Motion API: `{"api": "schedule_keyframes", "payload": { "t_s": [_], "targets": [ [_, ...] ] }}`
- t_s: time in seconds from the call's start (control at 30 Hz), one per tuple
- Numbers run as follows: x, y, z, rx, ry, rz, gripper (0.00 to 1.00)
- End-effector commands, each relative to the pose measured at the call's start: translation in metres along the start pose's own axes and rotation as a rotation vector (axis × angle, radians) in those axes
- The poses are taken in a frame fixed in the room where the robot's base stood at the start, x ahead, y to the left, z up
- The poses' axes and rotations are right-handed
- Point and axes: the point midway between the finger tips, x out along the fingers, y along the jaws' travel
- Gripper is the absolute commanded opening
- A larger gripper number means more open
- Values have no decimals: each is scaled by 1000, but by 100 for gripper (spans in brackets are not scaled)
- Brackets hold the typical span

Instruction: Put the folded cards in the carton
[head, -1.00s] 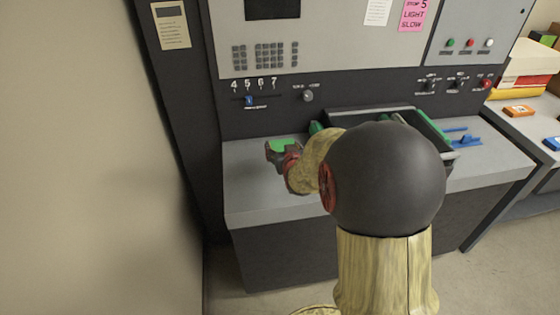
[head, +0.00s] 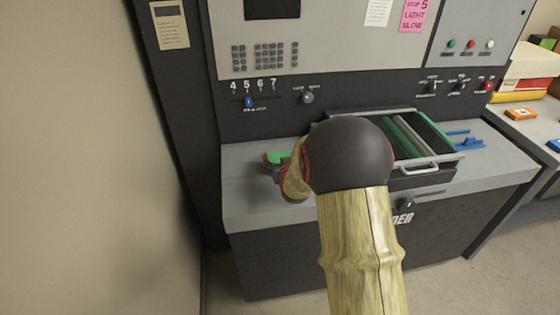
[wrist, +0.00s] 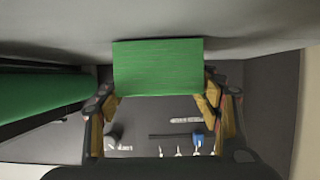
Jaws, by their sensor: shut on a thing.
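My gripper (wrist: 160,101) is shut on a green flat-faced piece (wrist: 158,67), with a finger at each side of it. In the head view the green piece (head: 277,157) shows over the left part of the machine's grey ledge, partly hidden by my arm. I cannot tell whether it touches the ledge or whether it is a folded card. An orange piece (head: 521,114) and a blue piece (head: 553,144) lie on the side table at the right; they may be folded cards. I cannot make out a carton for certain.
A dark open tray (head: 420,170) with green rollers and a light handle sits in the ledge behind my arm. Blue parts (head: 468,143) lie right of it. Stacked boxes (head: 525,75) stand at the far right. A wall (head: 90,150) closes the left side.

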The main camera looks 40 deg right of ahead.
Motion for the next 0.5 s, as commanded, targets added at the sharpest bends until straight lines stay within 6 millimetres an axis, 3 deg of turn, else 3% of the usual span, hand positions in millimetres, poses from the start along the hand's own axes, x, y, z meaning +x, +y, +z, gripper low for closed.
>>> {"api": "schedule_keyframes", "payload": {
  "t_s": [0.17, 0.2, 0.5],
  "targets": [
    [1, 0, 3, 0, 1, 0, 31],
    [1, 0, 4, 0, -1, 0, 64],
    [1, 0, 3, 0, -1, 0, 81]
  ]
}}
